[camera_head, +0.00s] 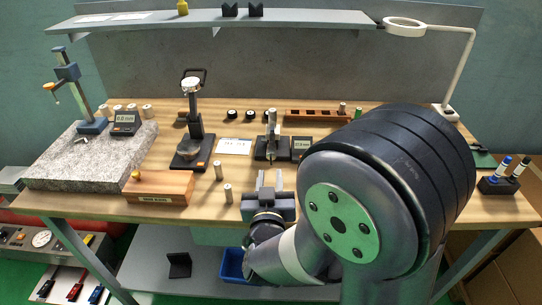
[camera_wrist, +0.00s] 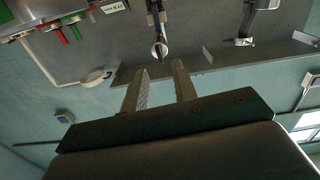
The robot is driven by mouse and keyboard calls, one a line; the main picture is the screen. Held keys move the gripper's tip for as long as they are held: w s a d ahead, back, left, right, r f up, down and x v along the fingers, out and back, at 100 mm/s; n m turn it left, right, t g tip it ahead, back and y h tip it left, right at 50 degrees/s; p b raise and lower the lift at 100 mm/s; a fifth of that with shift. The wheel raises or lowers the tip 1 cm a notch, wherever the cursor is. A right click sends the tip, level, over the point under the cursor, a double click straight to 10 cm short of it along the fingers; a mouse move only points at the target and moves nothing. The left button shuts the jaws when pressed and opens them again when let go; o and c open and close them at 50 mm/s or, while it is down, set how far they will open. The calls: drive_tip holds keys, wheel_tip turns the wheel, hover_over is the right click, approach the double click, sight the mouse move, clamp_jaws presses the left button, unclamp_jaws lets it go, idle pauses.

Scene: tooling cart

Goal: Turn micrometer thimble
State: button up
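A small upright device that looks like the micrometer (camera_head: 272,137) stands on a dark base in the middle of the bench, beside a small dark display (camera_head: 302,147). My gripper (camera_head: 270,177) is in front of it, nearer the bench's front edge, with its two fingers apart and nothing between them. In the wrist view my gripper (camera_wrist: 158,75) is open. A dark and silver rod-like part with a rounded end, possibly the micrometer's thimble (camera_wrist: 159,46), lies just beyond the fingertips and does not touch them. The thimble's markings are too small to read.
A wooden box (camera_head: 160,188) and a granite plate (camera_head: 90,160) are at left. A dial stand (camera_head: 192,130) stands left of the micrometer. Two small cylinders (camera_head: 219,171) stand left of my gripper. A pen holder (camera_head: 498,184) is at right. My arm hides the bench's right part.

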sight(272, 159)
drive_tip(key=w+p, duration=0.1)
drive_tip(key=w, duration=0.6)
drive_tip(key=shift+w+d, duration=0.15)
drive_tip(key=shift+w, duration=0.05)
drive_tip(key=shift+c, duration=0.4)
clamp_jaws()
drive_tip(key=shift+b, duration=0.45)
drive_tip(key=m+b, duration=0.1)
drive_tip(key=b, duration=0.1)
drive_tip(key=m+b, duration=0.2)
drive_tip(key=b, duration=0.1)
drive_tip(key=shift+f+m, duration=0.25)
drive_tip(key=shift+m, duration=0.05)
drive_tip(key=m+b, duration=0.4)
drive_tip(key=b, duration=0.1)
drive_tip(key=shift+d+m+b, duration=0.1)
drive_tip(key=shift+m+b, duration=0.2)
drive_tip(key=shift+b, duration=0.05)
drive_tip(key=m+b, duration=0.4)
drive_tip(key=shift+r+m+b, duration=0.15)
drive_tip(key=shift+m+b, duration=1.6)
drive_tip(key=shift+m, duration=0.45)
